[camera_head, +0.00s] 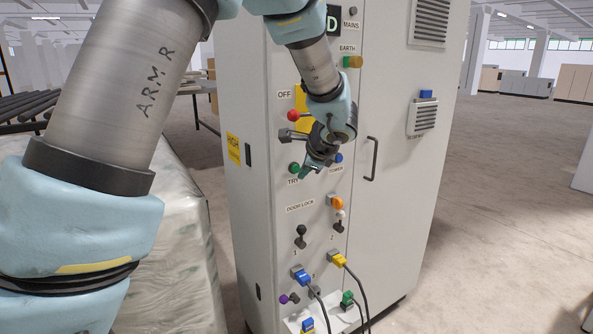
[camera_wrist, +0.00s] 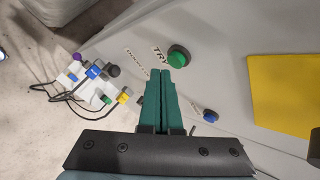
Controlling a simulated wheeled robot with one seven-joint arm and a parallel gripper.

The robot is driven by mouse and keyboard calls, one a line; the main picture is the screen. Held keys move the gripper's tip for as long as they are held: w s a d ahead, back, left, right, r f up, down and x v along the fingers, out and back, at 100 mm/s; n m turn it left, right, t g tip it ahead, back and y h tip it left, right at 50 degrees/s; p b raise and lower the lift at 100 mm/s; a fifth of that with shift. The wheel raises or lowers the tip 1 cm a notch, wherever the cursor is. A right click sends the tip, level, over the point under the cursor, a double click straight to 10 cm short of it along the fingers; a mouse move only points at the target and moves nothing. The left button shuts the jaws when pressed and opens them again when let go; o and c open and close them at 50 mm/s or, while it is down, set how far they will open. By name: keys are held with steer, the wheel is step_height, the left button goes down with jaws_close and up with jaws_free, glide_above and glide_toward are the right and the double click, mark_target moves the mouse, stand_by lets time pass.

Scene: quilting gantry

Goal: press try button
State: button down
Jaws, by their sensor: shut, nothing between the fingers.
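The try button is a round green button (camera_head: 294,168) on the grey cabinet front, with a TRY label under it. In the wrist view the green try button (camera_wrist: 179,57) sits just beyond the fingertips and slightly right of them, beside the TRY label (camera_wrist: 160,53). My gripper (camera_head: 308,172) is in front of the panel, a little right of the button in the head view. Its green fingers (camera_wrist: 164,74) are closed together with nothing between them. I cannot tell whether the tips touch the panel; they look apart from the button.
A blue button (camera_head: 338,158) labelled POWER is right of my gripper. A red knob (camera_head: 293,115) is above. Door lock levers (camera_head: 300,236) and coloured plugs with cables (camera_head: 338,260) are below. A yellow plate (camera_wrist: 285,95) is on the panel. A wrapped pallet load (camera_head: 178,235) stands left.

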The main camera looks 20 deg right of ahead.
steer(key=shift+w, duration=0.2)
stand_by(0.7)
steer(key=shift+w, duration=0.2)
steer(key=shift+w+a, duration=0.15)
steer(key=shift+w, duration=0.35)
stand_by(0.7)
steer(key=shift+s, duration=0.15)
steer(key=shift+s+b, duration=0.5)
steer(key=shift+s, duration=0.25)
steer(key=s, duration=0.2)
steer(key=s+d+b, duration=0.1)
steer(key=s, duration=0.2)
steer(key=shift+d+b, duration=0.15)
steer(key=shift+b, duration=0.15)
stand_by(0.7)
